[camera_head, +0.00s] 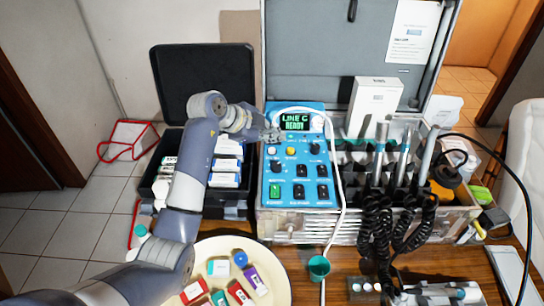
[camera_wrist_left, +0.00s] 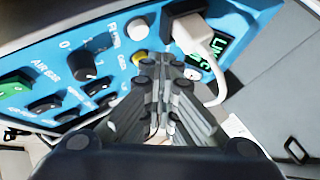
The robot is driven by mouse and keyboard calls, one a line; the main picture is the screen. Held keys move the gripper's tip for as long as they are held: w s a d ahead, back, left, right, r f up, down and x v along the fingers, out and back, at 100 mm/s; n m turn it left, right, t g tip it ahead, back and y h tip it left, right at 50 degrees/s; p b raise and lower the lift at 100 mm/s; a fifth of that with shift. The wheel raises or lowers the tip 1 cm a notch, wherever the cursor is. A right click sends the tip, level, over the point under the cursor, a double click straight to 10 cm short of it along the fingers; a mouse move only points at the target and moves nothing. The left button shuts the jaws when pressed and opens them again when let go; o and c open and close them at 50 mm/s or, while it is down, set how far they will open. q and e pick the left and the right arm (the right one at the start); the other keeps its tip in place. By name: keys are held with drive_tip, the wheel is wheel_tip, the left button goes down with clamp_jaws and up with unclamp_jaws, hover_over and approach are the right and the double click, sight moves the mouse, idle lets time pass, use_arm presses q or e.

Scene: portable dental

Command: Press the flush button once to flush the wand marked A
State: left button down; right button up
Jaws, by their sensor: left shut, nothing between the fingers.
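The blue control panel (camera_head: 300,165) stands in the open case, and its display (camera_head: 294,123) reads LINE C READY. My left gripper (camera_head: 272,135) is shut and empty in front of the panel's upper left, just below the display. In the left wrist view the closed fingertips (camera_wrist_left: 160,68) are close to a yellow button (camera_wrist_left: 139,58); contact cannot be told. A white button (camera_wrist_left: 137,28) sits beside it, near a partly readable label that seems to say FLUSH. Several wands (camera_head: 403,150) stand in holders right of the panel; their letter marks are not readable. My right gripper is not in view.
A white tube (camera_head: 340,200) hangs over the panel's right side. Black coiled cords (camera_head: 377,225) hang below the wands. A black case of boxes (camera_head: 228,165) lies left of the panel. A round tray (camera_head: 215,250) and a green cup (camera_head: 318,267) stand in front.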

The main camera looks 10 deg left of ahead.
sight(272, 150)
use_arm(q)
drive_tip(key=shift+f, duration=0.75)
drive_tip(key=shift+f, duration=0.1)
idle(0.8)
drive_tip(key=shift+a+f, duration=0.1)
drive_tip(key=shift+f, duration=0.15)
